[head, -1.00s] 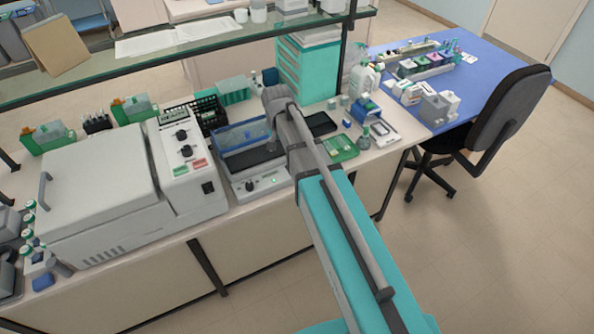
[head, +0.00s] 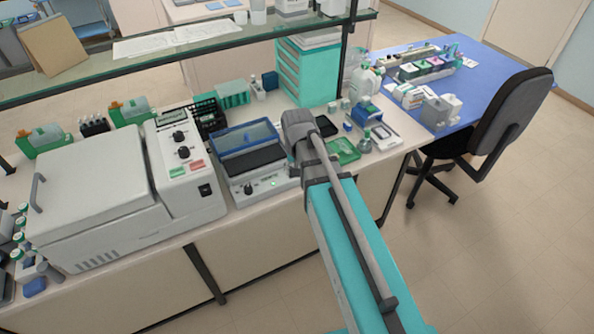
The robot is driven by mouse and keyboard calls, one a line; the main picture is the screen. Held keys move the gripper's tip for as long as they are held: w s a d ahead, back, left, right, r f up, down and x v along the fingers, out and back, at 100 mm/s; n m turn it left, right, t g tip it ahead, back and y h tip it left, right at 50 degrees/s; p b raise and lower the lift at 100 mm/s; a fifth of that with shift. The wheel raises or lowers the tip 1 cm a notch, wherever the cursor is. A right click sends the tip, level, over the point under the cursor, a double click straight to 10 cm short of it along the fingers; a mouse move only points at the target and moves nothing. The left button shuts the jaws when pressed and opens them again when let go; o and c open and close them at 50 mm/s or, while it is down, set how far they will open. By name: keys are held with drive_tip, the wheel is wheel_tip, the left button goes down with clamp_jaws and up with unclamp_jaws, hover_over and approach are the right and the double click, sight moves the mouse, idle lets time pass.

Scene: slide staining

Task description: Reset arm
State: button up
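My arm reaches from the lower right of the head view up to the bench, and its grey joint shows in front of the bench's back part. My gripper does not show; the parts of the arm beyond that joint are hidden. I cannot tell whether it holds anything.
A large white lidded machine (head: 95,190) fills the bench's left part. A small device with a blue clear cover (head: 246,140) stands just left of my arm. A green tray (head: 343,151) lies to the right. A glass shelf (head: 190,48) runs above. A black chair (head: 505,115) stands by the blue table (head: 450,101).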

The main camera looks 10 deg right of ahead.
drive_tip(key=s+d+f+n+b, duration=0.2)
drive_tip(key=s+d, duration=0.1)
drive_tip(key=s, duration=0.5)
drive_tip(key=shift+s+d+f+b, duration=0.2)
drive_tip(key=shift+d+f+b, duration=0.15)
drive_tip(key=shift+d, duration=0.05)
